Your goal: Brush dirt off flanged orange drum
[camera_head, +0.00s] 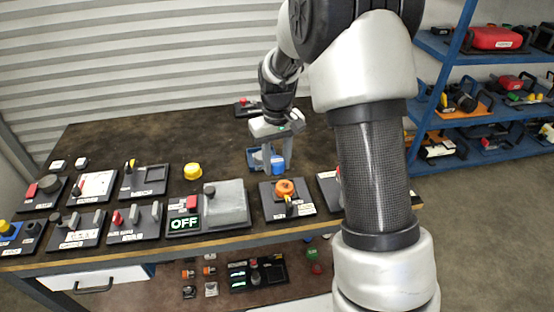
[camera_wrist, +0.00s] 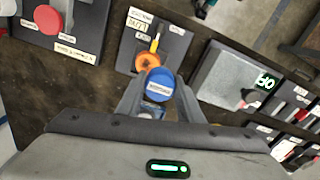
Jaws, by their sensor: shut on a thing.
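The orange drum (camera_head: 286,188) is a round orange piece on a dark panel (camera_head: 301,209) near the front of the table. In the wrist view the drum (camera_wrist: 147,61) shows just beyond the held object, beside a yellow-tipped lever. My gripper (camera_head: 277,168) is shut on a blue object (camera_head: 278,162) just behind the drum. In the wrist view this blue object (camera_wrist: 160,84) has a round top with a white label, between the two fingers. Its lower end and any bristles are hidden. Dirt on the drum is too small to tell.
A blue holder (camera_head: 253,159) is just behind my gripper. A grey box with an OFF display (camera_head: 184,223) stands left of the drum's panel, and a yellow knob (camera_head: 193,171) behind it. Several switch panels fill the left side. The table's back left is clear.

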